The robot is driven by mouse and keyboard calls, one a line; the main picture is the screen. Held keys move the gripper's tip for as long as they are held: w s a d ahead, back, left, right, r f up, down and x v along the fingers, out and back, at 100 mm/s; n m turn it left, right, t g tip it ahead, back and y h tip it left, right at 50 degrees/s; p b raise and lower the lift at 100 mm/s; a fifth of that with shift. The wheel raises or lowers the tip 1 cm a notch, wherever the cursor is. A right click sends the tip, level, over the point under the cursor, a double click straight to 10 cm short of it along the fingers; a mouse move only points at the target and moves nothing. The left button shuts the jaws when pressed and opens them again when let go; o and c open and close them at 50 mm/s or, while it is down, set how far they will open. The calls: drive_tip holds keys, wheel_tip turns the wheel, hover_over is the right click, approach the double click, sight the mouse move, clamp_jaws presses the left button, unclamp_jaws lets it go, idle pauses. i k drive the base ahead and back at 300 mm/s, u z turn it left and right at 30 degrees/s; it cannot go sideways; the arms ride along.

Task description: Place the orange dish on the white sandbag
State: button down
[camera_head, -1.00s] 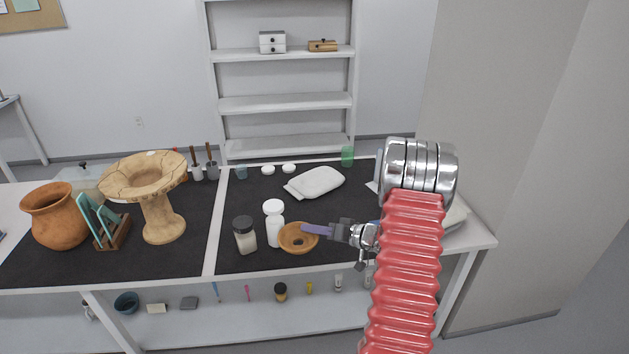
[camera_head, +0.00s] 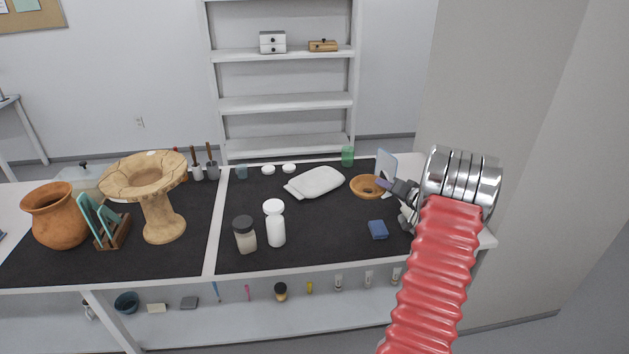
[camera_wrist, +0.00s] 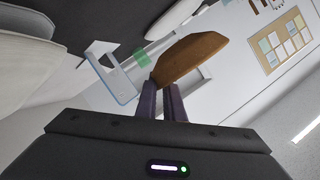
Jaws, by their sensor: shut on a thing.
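The orange dish (camera_head: 367,187) is held by its right rim in my gripper (camera_head: 399,190), right of the white sandbag (camera_head: 317,183) in the head view. The dish appears raised above the black mat, apart from the sandbag. In the wrist view, my gripper (camera_wrist: 162,100) has both fingers shut on the dish (camera_wrist: 187,58), seen edge-on and tilted in the picture. The sandbag is a flat white pillow lying on the mat. A large pale shape at the left of the wrist view may be the sandbag, but I cannot tell.
A white bottle (camera_head: 275,224) and a dark-lidded jar (camera_head: 244,235) stand at the front of the mat. A blue block (camera_head: 378,230) lies at the front right. A green cup (camera_head: 347,156) stands behind the sandbag. The mat's middle front is clear.

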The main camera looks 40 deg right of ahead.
sight(313, 178)
drive_tip(key=u, duration=0.05)
drive_tip(key=i, duration=0.95)
drive_tip(key=z, duration=0.05)
